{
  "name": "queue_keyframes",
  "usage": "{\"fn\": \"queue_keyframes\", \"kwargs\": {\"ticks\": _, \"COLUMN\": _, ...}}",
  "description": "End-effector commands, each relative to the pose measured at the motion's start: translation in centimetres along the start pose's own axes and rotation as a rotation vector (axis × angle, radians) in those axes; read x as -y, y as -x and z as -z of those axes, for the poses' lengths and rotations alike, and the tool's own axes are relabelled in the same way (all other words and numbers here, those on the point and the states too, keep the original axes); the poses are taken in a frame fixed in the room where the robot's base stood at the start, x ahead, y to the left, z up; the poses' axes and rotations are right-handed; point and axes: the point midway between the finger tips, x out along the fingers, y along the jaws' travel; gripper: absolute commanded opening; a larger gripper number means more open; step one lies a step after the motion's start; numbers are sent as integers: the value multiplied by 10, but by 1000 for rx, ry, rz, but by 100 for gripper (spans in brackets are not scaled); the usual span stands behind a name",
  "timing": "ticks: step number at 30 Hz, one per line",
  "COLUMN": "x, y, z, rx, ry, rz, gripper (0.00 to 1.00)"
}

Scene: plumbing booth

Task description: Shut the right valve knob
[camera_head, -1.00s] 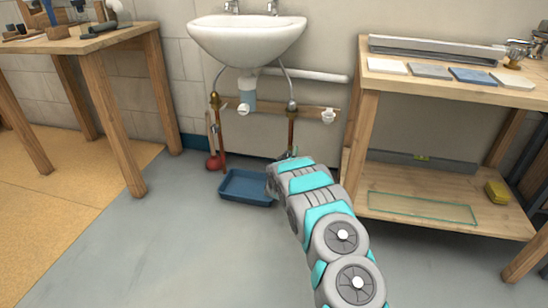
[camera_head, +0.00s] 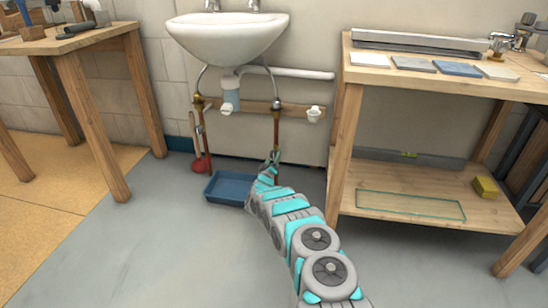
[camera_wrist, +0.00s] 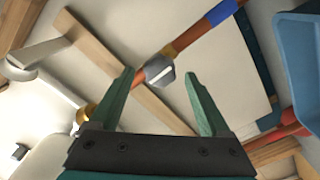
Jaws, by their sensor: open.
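The right pipe (camera_head: 277,130) runs down below the right side of the sink. In the wrist view this copper pipe (camera_wrist: 190,40) crosses diagonally. A grey faceted valve knob (camera_wrist: 160,71) with a white mark sits on it. The mark runs roughly along the pipe. My gripper (camera_wrist: 159,73) is open, with one green finger on each side of the knob. I cannot tell whether the fingertips reach past its face; no contact shows. In the head view my gripper (camera_head: 272,158) is low at the right pipe, and the knob cannot be made out there.
The sink (camera_head: 228,38) is above, with the left pipe (camera_head: 204,135) to the left. A blue tray (camera_head: 228,188) lies on the floor beside my gripper, and it shows at the wrist view's right edge (camera_wrist: 300,60). A wooden workbench (camera_head: 345,130) stands close on the right.

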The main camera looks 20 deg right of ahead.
Motion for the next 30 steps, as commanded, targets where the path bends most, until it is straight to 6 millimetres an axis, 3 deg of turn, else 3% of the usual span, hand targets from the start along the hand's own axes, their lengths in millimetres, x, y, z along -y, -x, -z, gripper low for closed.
{"fn": "queue_keyframes", "kwargs": {"ticks": 12, "x": 0, "y": -29, "z": -1, "rx": 1, "ry": -3, "rz": -1, "gripper": 81}}
{"fn": "queue_keyframes", "kwargs": {"ticks": 26, "x": 0, "y": -34, "z": -1, "rx": 2, "ry": 1, "rz": 2, "gripper": 81}}
{"fn": "queue_keyframes", "kwargs": {"ticks": 30, "x": 0, "y": -34, "z": -1, "rx": 2, "ry": 1, "rz": 2, "gripper": 68}}
